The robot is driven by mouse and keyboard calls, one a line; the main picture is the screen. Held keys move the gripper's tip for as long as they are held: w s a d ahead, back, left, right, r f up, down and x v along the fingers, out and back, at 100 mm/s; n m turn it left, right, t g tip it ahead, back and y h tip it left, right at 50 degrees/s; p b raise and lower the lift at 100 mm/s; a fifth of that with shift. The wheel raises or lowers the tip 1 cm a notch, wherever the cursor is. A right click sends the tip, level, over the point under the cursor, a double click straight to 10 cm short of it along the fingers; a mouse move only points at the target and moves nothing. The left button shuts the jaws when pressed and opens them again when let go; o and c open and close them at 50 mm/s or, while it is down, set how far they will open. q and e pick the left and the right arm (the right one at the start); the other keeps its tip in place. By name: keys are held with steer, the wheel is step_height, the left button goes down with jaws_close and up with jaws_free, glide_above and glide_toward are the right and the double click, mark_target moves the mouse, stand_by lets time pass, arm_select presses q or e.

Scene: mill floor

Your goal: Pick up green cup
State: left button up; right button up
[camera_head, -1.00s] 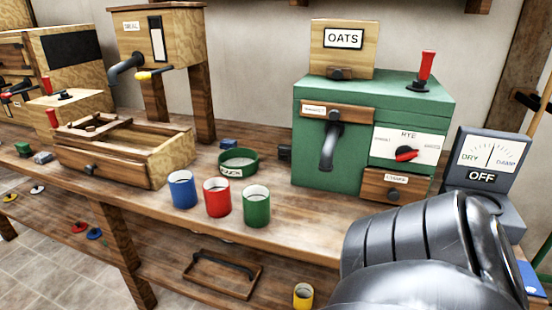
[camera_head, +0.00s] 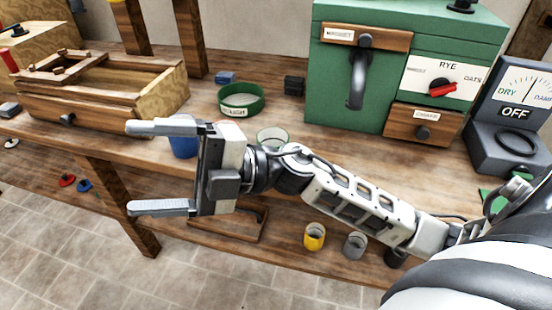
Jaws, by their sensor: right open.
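The green cup (camera_head: 272,134) stands on the wooden bench, showing only its upper part and rim in the head view; my right wrist hides the rest. My right gripper (camera_head: 146,168) is open and empty, its fingers pointing left, in front of the bench's front edge and to the left of the green cup. My right forearm comes in from the right. The blue cup (camera_head: 184,148) is partly hidden behind the upper finger. My left gripper is not in view.
A green round bowl (camera_head: 241,100) stands behind the cups. A green machine (camera_head: 335,85) is at the back right, and a wooden box (camera_head: 100,107) at the left. A yellow cup (camera_head: 315,237) and a grey cup (camera_head: 355,245) are on the lower shelf.

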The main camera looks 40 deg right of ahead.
steer(key=d+f+n+g+h, duration=0.3)
steer(key=f+n+g+h, duration=0.25)
steer(key=n+h, duration=0.3)
steer(key=m+t+h+b, duration=0.2)
steer(key=m+t+h, duration=0.15)
steer(key=h, duration=0.95)
glide_above(271, 142)
steer(key=s+a, duration=0.2)
steer(key=s, duration=0.3)
step_height(271, 142, down, 5)
steer(key=shift+t, duration=0.4)
steer(key=shift+w+d+p+x, duration=0.1)
steer(key=shift+p+x, duration=0.1)
steer(key=shift+x, duration=1.5)
steer(key=shift+w+d+p+x, duration=0.1)
steer(key=shift+p+x, duration=0.05)
steer(key=shift+x, duration=1.6)
steer(key=shift+r+y, duration=0.2)
steer(key=shift+y, duration=0.05)
steer(key=c, duration=1.2)
